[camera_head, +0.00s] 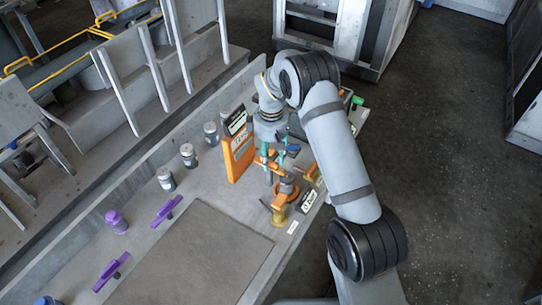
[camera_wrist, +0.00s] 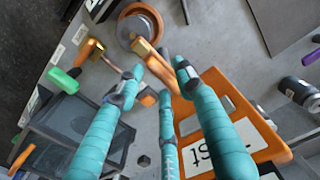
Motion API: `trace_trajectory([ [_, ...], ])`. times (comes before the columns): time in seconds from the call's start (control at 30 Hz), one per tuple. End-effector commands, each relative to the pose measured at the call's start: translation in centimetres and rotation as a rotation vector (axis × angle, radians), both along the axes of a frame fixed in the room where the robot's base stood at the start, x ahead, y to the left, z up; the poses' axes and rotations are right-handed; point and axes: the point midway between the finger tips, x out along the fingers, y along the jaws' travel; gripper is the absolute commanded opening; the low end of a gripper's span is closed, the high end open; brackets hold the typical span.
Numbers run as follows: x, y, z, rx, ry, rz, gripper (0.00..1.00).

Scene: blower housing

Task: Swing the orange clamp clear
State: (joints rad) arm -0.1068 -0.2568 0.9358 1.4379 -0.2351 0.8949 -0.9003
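The orange clamp (camera_wrist: 149,54) shows in the wrist view as an orange bar running from beside a round copper-coloured part (camera_wrist: 139,27) toward my fingertips. In the head view orange clamp parts (camera_head: 267,164) show beneath my gripper (camera_head: 276,158), partly hidden by it. My gripper (camera_wrist: 158,75) has teal fingers, spread apart, with the tips close to the bar's near end. I cannot tell whether they touch it. Nothing is seen held between them.
An orange panel (camera_head: 238,146) stands upright left of my gripper. A brass-coloured cylinder (camera_head: 279,208) stands in front. Grey jars (camera_head: 188,155) and purple-handled tools (camera_head: 167,211) are on the bench to the left. The flat grey plate (camera_head: 195,260) in front is bare.

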Motion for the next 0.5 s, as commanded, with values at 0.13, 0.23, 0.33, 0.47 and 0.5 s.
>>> trace_trajectory([
  [0.13, 0.00, -0.04, 0.01, 0.000, 0.000, 0.000, 0.31],
  [0.23, 0.00, -0.04, 0.02, 0.000, 0.000, 0.000, 0.25],
  [0.33, 0.01, -0.03, 0.03, 0.000, 0.000, 0.000, 0.19],
  [0.47, 0.01, -0.03, 0.04, 0.000, 0.000, 0.000, 0.12],
  [0.5, 0.01, -0.03, 0.04, 0.000, 0.000, 0.000, 0.10],
])
